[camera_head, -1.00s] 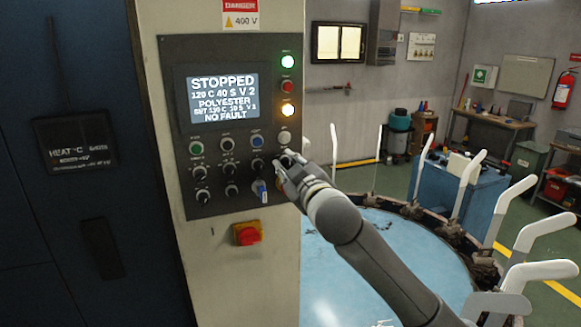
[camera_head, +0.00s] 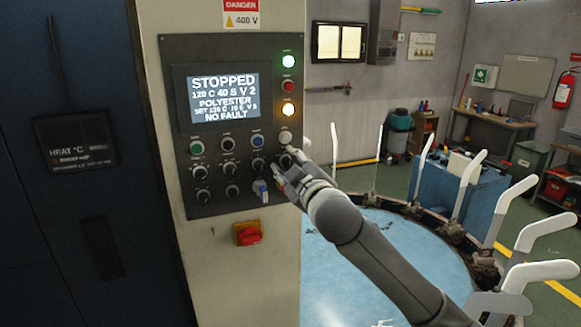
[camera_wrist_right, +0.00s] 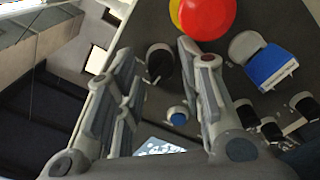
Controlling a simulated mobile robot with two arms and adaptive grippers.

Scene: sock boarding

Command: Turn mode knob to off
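The control panel (camera_head: 220,65) has several black knobs in its lower half. Their labels are too small to read, so I cannot tell by name which is the mode knob. My right gripper (camera_head: 283,171) is at the panel's lower right, beside a black knob (camera_head: 287,159) in the right column. In the right wrist view the fingers (camera_wrist_right: 158,48) are apart, with a black knob (camera_wrist_right: 160,62) seen between them. I cannot tell whether they touch it. The panel screen (camera_head: 223,92) reads STOPPED and NO FAULT. My left gripper is not in view.
A red and yellow round button (camera_wrist_right: 207,14) and a blue-tagged switch (camera_wrist_right: 270,66) are close to the right finger. A red and yellow rotary switch (camera_head: 248,234) is below the panel. A round blue table (camera_head: 390,260) with white upright forms stands at right.

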